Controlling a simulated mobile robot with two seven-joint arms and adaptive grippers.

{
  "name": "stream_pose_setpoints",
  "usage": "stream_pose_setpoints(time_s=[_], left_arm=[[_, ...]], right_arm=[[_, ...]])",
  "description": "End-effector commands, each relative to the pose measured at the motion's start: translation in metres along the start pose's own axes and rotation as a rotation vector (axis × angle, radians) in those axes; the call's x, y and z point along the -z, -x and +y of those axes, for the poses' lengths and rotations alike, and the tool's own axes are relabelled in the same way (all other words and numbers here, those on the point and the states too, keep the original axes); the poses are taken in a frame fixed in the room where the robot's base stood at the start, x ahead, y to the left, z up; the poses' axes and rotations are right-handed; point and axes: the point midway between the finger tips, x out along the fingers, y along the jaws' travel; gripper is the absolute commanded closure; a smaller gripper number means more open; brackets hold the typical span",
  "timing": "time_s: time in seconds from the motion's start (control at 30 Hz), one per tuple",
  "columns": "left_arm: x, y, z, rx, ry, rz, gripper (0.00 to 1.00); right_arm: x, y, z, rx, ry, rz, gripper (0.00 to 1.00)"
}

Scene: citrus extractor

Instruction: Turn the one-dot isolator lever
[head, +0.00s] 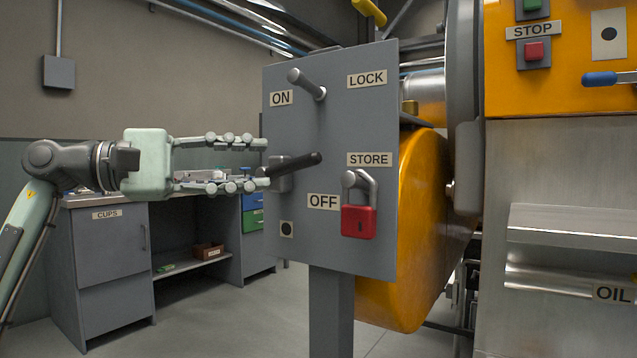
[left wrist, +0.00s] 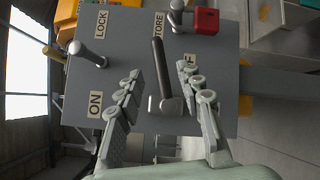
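The one-dot isolator lever (head: 296,164) has a black handle on a grey hub, on the grey panel (head: 335,120). Its handle lies nearly level, slightly raised to the right, its end near the STORE label. My left gripper (head: 264,158) is open at the panel's left side, fingers pointing at the lever. In the left wrist view the lever (left wrist: 160,72) stands between the spread fingers, with a visible gap on both sides. My right gripper is not in view.
A red padlock (head: 358,221) hangs on the STORE peg, close to the handle's end. A bare grey peg (head: 306,83) sticks out between ON and LOCK. An orange drum (head: 417,230) is behind the panel. A grey cabinet (head: 109,248) stands behind my left arm.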

Motion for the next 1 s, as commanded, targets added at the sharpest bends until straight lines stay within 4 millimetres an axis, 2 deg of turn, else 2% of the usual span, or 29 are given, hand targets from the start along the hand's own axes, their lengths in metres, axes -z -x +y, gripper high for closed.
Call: stream_pose_setpoints(time_s=[0.13, 0.4, 0.5, 0.87, 1.0], left_arm=[[-0.001, -0.016, 0.001, 0.004, -0.005, -0.002, 0.63], [-0.002, -0.059, 0.001, 0.002, -0.001, -0.003, 0.63], [-0.001, -0.069, 0.001, 0.002, -0.001, -0.002, 0.63], [0.0, -0.077, 0.0, 0.002, 0.0, 0.0, 0.63], [0.0, -0.077, 0.0, 0.002, 0.0, 0.0, 0.78]], right_arm=[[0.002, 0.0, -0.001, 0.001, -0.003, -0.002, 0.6], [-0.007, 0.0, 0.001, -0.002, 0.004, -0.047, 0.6], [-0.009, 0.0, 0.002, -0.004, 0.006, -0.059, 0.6], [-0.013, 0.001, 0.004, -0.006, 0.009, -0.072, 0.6], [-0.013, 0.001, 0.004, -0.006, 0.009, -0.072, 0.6]])
